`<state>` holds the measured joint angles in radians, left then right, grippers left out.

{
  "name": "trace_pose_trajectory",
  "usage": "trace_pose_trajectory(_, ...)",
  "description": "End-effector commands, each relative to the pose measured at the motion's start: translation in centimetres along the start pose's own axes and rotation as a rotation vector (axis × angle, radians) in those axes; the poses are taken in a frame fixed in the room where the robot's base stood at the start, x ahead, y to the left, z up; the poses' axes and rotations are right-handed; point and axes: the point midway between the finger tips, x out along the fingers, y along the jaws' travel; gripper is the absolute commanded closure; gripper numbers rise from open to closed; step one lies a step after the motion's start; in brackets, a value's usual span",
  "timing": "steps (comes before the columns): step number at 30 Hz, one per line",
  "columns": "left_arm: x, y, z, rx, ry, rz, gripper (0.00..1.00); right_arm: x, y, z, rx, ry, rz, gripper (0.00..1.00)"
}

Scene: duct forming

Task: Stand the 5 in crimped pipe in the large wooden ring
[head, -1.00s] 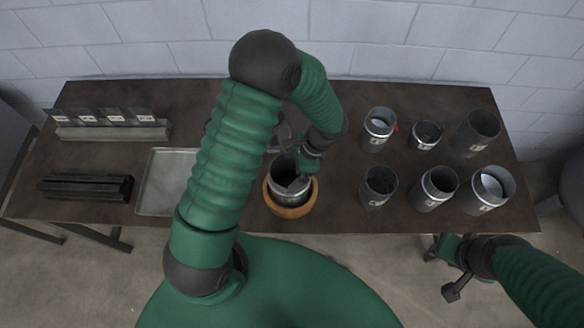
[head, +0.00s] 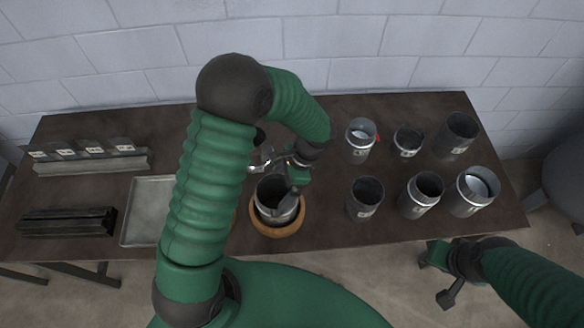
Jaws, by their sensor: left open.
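A grey metal pipe (head: 277,213) stands roughly upright inside the large wooden ring (head: 278,230) near the front edge of the table; its size marking is not readable. My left gripper (head: 277,172) is open just behind and above the pipe's rim. A dark finger-like part of it overlaps the right side of the pipe's mouth, and I cannot tell whether it touches. My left arm hides part of the table left of the ring. My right gripper (head: 440,272) hangs beyond the front edge at the lower right, empty; its jaw state is unclear.
Several labelled pipes (head: 365,200) stand on the right half of the table (head: 330,225). A shallow metal tray (head: 148,212) lies left of my arm. A rack with labelled plates (head: 95,160) and dark bars (head: 68,222) are at the far left.

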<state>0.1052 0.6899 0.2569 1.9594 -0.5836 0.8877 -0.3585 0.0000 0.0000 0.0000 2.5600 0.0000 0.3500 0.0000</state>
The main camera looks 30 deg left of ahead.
Motion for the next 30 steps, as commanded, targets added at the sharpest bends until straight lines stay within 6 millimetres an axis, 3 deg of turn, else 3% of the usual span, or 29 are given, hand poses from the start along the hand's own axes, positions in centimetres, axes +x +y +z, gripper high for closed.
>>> trace_pose_trajectory(9, -9.2, -0.2, -0.2, -0.002, 0.004, -0.005, 0.0, 1.8, 0.0, 0.4, 0.0, 0.0, 0.0, 0.64)
trace_pose_trajectory(13, -11.8, -0.2, -0.2, -0.001, 0.002, -0.002, 0.0, 2.1, 0.0, 0.5, 0.0, 0.0, 0.0, 0.64)
trace_pose_trajectory(18, -13.3, -0.1, -0.1, 0.0, 0.0, 0.001, 0.0, 2.2, 0.0, 0.5, 0.0, 0.0, 0.0, 0.64)
trace_pose_trajectory(30, -13.3, -0.1, -0.1, 0.0, 0.0, 0.001, 0.0, 2.2, 0.0, 0.5, 0.0, 0.0, 0.0, 0.64)
